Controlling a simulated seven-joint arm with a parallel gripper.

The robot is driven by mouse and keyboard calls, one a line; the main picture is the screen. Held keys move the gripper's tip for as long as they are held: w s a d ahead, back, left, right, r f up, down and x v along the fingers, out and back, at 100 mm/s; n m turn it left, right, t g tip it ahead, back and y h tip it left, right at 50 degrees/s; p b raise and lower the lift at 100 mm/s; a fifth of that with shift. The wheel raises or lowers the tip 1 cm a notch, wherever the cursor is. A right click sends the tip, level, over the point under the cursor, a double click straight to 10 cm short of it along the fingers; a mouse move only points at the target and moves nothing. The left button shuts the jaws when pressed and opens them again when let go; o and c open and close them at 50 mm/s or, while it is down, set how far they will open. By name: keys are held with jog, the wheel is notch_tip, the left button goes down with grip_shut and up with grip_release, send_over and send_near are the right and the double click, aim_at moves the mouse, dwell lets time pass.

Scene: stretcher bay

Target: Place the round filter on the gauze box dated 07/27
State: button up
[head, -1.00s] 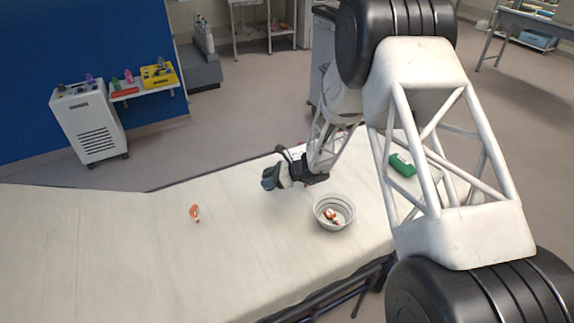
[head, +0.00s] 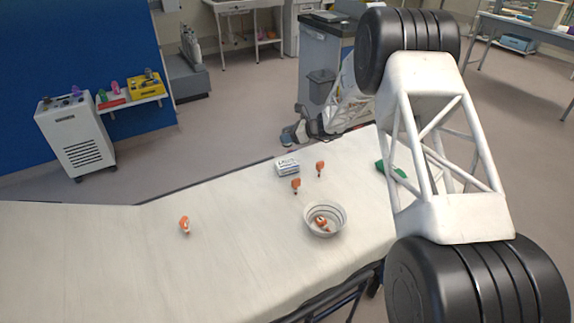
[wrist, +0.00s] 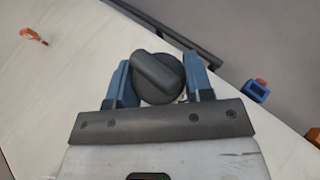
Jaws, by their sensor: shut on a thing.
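My gripper (wrist: 161,84) is shut on the round filter (wrist: 160,78), a dark grey disc with a raised bar across it, held between blue fingers in the wrist view. In the head view my gripper (head: 293,134) is at the far edge of the bed, beyond a small white box (head: 288,167) with dark print. This box lies on the bed near its far edge. A green box (head: 391,170) lies further right, partly hidden by my arm. I cannot read a date on either box.
Two orange-and-dark pieces (head: 296,185) (head: 320,168) stand near the white box. A clear bowl (head: 325,218) holds another orange-and-white piece. One more orange piece (head: 184,225) lies at left. The bed (head: 110,260) is mostly bare there. A blue-and-red thing (wrist: 256,91) shows in the wrist view.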

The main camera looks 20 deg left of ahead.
dwell(0.3)
send_over(287, 164)
jog(key=shift+w+f, duration=0.1)
jog(key=shift+f, duration=3)
jog(key=shift+f, duration=1.85)
jog(key=shift+f, duration=0.1)
jog(key=o, duration=0.9)
